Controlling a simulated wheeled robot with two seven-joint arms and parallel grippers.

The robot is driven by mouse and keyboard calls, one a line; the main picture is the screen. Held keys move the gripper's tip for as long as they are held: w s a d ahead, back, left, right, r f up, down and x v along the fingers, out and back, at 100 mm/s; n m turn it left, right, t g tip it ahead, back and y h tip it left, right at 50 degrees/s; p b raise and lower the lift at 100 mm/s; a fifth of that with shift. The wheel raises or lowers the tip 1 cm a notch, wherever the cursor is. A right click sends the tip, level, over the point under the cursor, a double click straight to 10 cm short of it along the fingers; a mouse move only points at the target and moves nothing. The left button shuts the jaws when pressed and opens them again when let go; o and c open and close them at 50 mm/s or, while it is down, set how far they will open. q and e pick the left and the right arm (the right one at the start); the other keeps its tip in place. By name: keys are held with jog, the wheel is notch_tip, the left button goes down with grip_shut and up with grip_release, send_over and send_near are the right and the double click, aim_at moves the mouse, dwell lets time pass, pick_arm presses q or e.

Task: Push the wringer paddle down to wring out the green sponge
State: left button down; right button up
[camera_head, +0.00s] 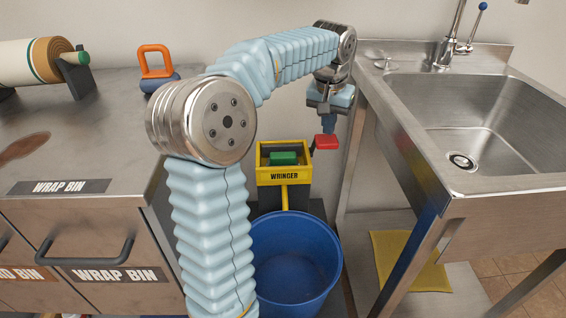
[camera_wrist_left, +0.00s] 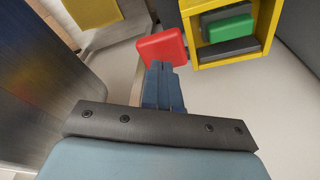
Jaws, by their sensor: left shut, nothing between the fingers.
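The yellow wringer (camera_head: 284,176) stands behind the blue bucket, and the green sponge (camera_head: 283,158) sits in its open top. The sponge also shows in the left wrist view (camera_wrist_left: 228,29), next to dark grey blocks inside the yellow frame (camera_wrist_left: 191,55). The red paddle (camera_head: 326,142) sticks out to the right of the wringer, and it also shows in the left wrist view (camera_wrist_left: 162,48). My left gripper (camera_head: 328,126) is shut and empty, its blue fingertips (camera_wrist_left: 161,68) just at the red paddle. I cannot tell whether they touch it. My right gripper is not in view.
The blue bucket (camera_head: 293,262) stands on the floor in front of the wringer. A steel counter with wrap bin drawers (camera_head: 95,250) is on the left. The steel sink (camera_head: 470,120) is on the right, with a yellow cloth (camera_head: 408,262) on its lower shelf.

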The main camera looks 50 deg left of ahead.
aim_at(327, 144)
pick_arm(q)
jog(key=shift+f, duration=0.15)
dwell(0.4)
jog(key=shift+f+b, duration=0.9)
jog(key=shift+f, duration=0.1)
jog(key=shift+s+f, duration=0.1)
jog(key=shift+f, duration=0.1)
jog(key=shift+s+d+f+b, duration=0.3)
jog(key=shift+f+b, duration=0.2)
jog(key=shift+b, duration=0.1)
jog(key=shift+f, duration=0.1)
jog(key=shift+s+d+f+b, duration=0.4)
jog(key=shift+f+b, duration=0.15)
jog(key=shift+b, duration=0.1)
jog(key=shift+s+d+f+b, duration=0.25)
jog(key=shift+d+f+b, duration=0.15)
jog(key=shift+f+b, duration=0.25)
